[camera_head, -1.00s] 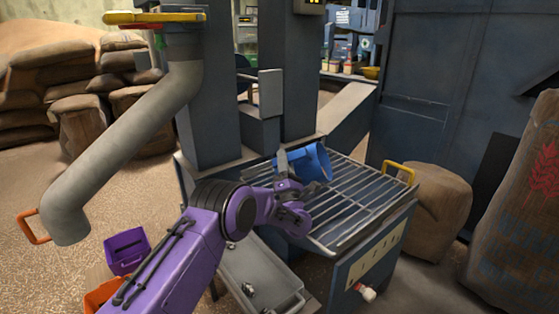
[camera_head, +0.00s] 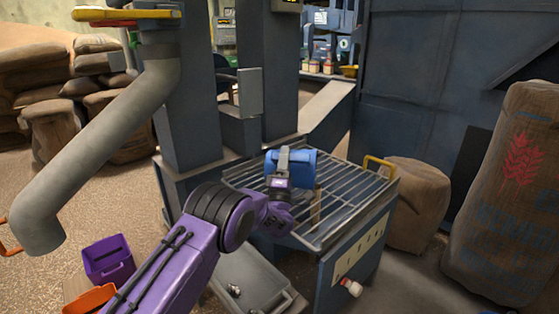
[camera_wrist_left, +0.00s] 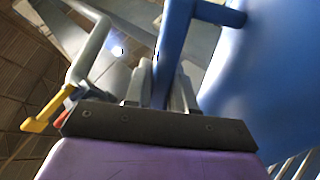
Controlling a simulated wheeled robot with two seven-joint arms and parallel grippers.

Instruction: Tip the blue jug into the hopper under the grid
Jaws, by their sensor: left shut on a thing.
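The blue jug (camera_head: 301,166) is over the metal grid (camera_head: 345,203) on top of the hopper (camera_head: 362,252). In the head view it looks tilted onto its side, and its mouth is hard to make out. My left gripper (camera_head: 283,162) is shut on the jug's handle. In the left wrist view the blue handle (camera_wrist_left: 174,45) runs between the fingers, and the jug's body (camera_wrist_left: 275,75) fills the right side. Whether the jug touches the grid, I cannot tell. The inside of the hopper is hidden under the grid. My right gripper is not in view.
A yellow handle (camera_head: 380,165) stands at the grid's right corner. A grey pipe (camera_head: 105,140) slants down at the left. A purple bin (camera_head: 108,258) and a grey tray (camera_head: 255,280) are in front. Sacks (camera_head: 415,200) stand at the right. Dark columns (camera_head: 185,110) rise behind.

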